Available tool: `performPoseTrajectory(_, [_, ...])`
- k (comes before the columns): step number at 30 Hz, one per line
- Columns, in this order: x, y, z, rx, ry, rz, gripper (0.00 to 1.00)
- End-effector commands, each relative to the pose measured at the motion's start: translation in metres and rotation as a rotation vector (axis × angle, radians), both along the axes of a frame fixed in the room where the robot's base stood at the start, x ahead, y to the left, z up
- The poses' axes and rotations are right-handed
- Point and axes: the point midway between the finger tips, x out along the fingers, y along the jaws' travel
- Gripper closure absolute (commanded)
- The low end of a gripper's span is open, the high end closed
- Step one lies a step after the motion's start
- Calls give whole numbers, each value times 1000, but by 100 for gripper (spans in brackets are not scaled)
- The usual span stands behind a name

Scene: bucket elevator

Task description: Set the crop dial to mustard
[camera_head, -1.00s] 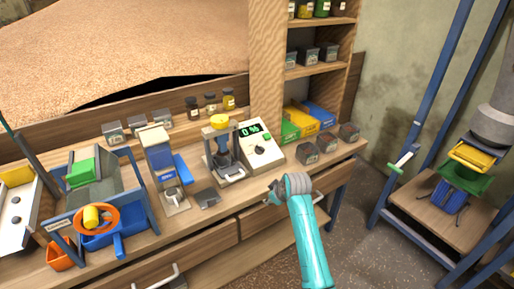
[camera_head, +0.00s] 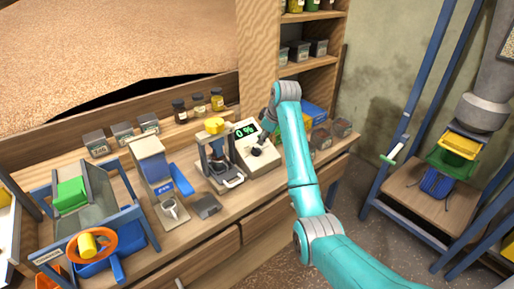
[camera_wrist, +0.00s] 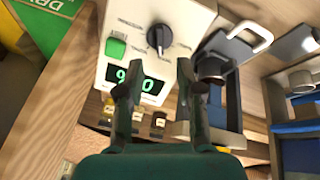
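The crop dial is a dark round knob (camera_wrist: 160,38) on the pale meter (camera_wrist: 128,45), which appears upside down in the wrist view. Small labels surround the knob; I cannot read them surely. A green button (camera_wrist: 116,47) and a display (camera_wrist: 136,84) with green digits share that face. In the head view the meter (camera_head: 244,130) stands on the bench, reads "0 %", and is partly behind my arm. My gripper (camera_wrist: 155,78) is open and empty, its fingers apart over the meter face, with the knob beyond the fingertips. No contact shows.
A press-like device (camera_head: 217,155) with a yellow top stands close beside the meter. Boxes and grey tins sit on its other side, partly behind my arm. Small jars (camera_head: 199,104) line the back of the bench. A blue-and-grey device (camera_head: 155,170) stands further left.

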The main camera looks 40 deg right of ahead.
Motion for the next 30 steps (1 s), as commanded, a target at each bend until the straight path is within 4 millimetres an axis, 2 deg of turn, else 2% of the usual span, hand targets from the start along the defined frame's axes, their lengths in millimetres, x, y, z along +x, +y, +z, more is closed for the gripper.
performPoseTrajectory(6, [16,0,-37,1,2,1,64])
performPoseTrajectory(12, [29,1,-62,1,0,0,64])
performPoseTrajectory(18, [35,1,-74,-1,-1,1,64])
performPoseTrajectory(27, [35,0,-75,0,-1,0,64])
performPoseTrajectory(30, [35,0,-75,0,-1,0,89])
